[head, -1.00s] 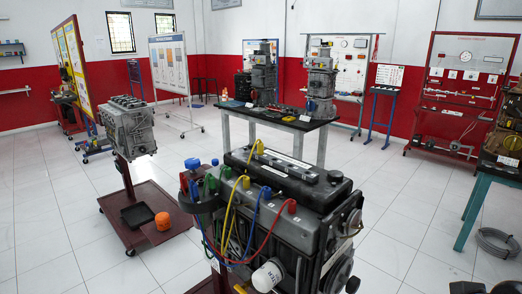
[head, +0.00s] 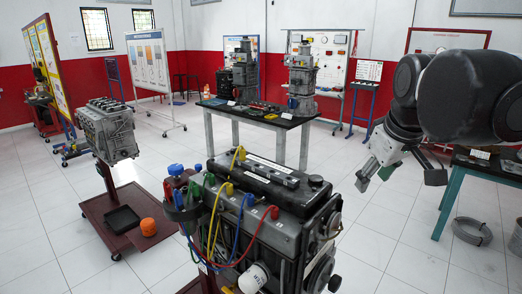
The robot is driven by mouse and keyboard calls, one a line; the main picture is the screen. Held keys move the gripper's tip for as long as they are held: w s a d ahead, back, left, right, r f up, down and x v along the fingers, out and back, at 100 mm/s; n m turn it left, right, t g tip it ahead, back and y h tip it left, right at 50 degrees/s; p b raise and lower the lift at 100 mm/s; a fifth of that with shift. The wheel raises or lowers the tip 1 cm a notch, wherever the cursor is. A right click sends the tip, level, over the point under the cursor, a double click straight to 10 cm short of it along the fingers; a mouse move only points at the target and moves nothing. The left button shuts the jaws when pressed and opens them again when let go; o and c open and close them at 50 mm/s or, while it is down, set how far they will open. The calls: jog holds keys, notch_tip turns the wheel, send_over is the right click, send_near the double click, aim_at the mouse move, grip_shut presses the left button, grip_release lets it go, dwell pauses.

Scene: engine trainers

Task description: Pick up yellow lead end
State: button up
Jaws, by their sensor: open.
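A grey engine (head: 285,228) with a black top cover stands in the lower middle of the head view. A yellow lead end (head: 240,152) stands on the far edge of that cover. A second yellow lead end (head: 227,188) sits lower, on the engine's near left side, with a yellow cable hanging from it. My gripper (head: 398,176) is at the right, in the air, open and with nothing seen in it. In the picture it is well to the right of both yellow ends and apart from the engine.
Blue (head: 249,199), red (head: 273,212) and green (head: 210,179) lead ends crowd the engine's near side. A dark round holder (head: 184,211) stands at its left. A black-topped bench (head: 245,114) is behind, and a teal-legged table (head: 447,205) is at the right.

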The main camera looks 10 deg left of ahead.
jog(key=w+a+r+n+g+p, duration=0.1)
jog(key=w+a+r+n+p, duration=0.2)
jog(key=w+a+r+n, duration=0.45)
jog(key=w+a+r+n+g+p, duration=0.3)
jog(key=w+a, duration=0.5)
jog(key=w, duration=0.6)
jog(key=n+g+p, duration=0.1)
jog(key=n+p, duration=0.5)
jog(key=n, duration=0.4)
send_over(243, 149)
notch_tip(243, 149, down, 7)
jog(key=shift+h, duration=0.3)
jog(key=f+b, duration=0.1)
jog(key=f, duration=0.1)
jog(key=f+b, duration=0.4)
jog(key=shift+w+d, duration=0.25)
jog(key=shift+w, duration=0.15)
jog(key=shift+s+a+f+p, duration=0.15)
jog(key=shift+f+p, duration=0.1)
jog(key=shift+f, duration=1.7)
jog(key=shift+s+a+f+p, duration=0.1)
jog(key=shift+a+f+p, duration=0.1)
jog(key=shift+f, duration=1.7)
jog(key=shift+w, duration=0.1)
grip_shut()
